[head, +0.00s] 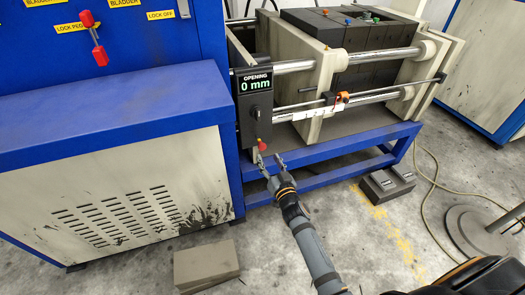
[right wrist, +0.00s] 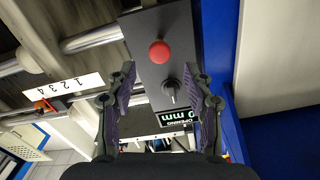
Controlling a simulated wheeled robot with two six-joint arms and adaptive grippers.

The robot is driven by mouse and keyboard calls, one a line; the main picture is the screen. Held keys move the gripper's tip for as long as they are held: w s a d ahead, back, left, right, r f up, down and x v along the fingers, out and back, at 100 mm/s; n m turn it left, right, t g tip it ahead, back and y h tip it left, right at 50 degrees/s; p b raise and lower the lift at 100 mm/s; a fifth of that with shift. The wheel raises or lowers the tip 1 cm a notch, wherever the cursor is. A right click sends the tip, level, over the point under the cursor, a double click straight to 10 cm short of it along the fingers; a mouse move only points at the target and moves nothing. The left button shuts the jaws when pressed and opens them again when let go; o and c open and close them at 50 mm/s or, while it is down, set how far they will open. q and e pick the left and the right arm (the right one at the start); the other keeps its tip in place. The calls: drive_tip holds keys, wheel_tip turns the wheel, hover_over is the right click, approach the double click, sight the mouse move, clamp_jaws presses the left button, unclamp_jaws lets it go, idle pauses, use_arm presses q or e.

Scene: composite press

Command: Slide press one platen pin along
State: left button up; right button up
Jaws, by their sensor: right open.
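The press (head: 310,60) has two steel rods across its front and light platens between them. A small orange-and-black piece (head: 342,98), which may be the platen pin, sits on the lower rod by a white strip. In the right wrist view the orange piece (right wrist: 42,105) is small at the left, beyond the numbered strip (right wrist: 65,86). My right gripper (head: 271,158) is open and empty, just below the dark control panel (head: 256,105). In the right wrist view its fingers (right wrist: 160,85) frame the panel's black knob, with the red button (right wrist: 160,52) beyond. My left gripper is out of view.
The panel's display (head: 256,84) reads 0 mm opening. A blue cabinet (head: 110,115) stands left. The blue press frame (head: 330,148) runs below the platens. Grey blocks (head: 388,186) and a brown block (head: 206,266) lie on the floor. A cable (head: 432,190) curves at right.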

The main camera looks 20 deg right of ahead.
sight(263, 149)
drive_tip(key=w+b, duration=0.1)
drive_tip(key=w, duration=0.4)
drive_tip(key=shift+a, duration=0.1)
drive_tip(key=shift+w, duration=0.6)
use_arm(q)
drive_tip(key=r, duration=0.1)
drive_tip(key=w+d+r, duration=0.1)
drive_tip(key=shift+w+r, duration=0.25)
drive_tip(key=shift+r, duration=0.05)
use_arm(e)
clamp_jaws()
